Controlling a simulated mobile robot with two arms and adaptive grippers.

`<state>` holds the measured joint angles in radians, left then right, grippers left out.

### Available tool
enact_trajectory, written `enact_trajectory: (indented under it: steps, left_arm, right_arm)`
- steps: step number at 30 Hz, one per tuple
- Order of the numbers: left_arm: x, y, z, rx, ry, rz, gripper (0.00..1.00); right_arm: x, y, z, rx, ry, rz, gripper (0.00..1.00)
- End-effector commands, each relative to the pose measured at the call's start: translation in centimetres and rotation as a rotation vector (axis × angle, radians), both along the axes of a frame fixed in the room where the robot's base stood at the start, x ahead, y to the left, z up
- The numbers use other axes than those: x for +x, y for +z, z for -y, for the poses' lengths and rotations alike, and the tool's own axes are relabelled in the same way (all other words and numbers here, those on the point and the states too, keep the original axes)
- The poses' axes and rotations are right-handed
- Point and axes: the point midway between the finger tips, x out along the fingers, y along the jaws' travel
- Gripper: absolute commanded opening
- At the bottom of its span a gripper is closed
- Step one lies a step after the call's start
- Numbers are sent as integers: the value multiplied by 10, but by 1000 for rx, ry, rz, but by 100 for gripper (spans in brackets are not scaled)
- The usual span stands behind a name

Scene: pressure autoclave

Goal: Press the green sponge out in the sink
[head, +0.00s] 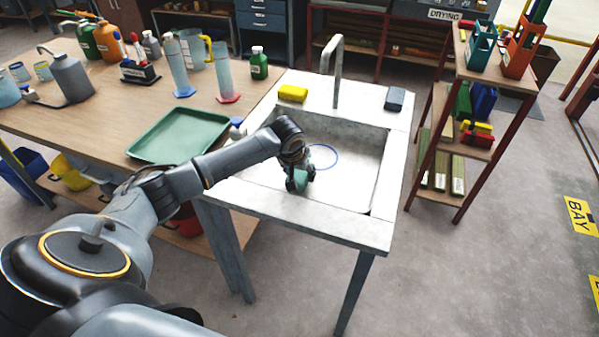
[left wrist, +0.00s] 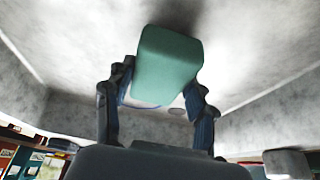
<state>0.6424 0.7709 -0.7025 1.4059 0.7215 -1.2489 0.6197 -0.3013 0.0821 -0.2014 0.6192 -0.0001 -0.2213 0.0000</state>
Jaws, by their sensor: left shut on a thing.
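My left gripper (head: 299,180) reaches down inside the basin of the sink (head: 360,165), near its front left side. It is shut on the green sponge (head: 301,176), which sits between its fingertips. In the left wrist view the green sponge (left wrist: 168,65) sticks out past the fingers of my left gripper (left wrist: 157,100), with the grey basin around it. A dark shadow lies on the basin beside the sponge. I cannot tell whether the sponge touches the basin floor. My right gripper is out of view.
A tap (head: 337,60) stands at the sink's back edge, between a yellow sponge (head: 292,93) and a dark blue-grey block (head: 395,99). A blue ring (head: 323,157) marks the basin floor. A green tray (head: 180,136) lies on the table to the left. A shelf (head: 455,105) stands right.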

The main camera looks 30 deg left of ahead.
Motion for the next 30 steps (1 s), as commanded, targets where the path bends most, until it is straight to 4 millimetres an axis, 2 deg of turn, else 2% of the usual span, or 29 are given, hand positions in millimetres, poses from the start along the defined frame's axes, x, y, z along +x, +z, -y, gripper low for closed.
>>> enact_trajectory:
  steps: [9,30]
  left_arm:
    - [0,1,0,0,0,0,30]
    - [0,-4,0,0,1,0,30]
  right_arm:
    - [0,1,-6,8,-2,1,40]
    - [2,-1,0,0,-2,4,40]
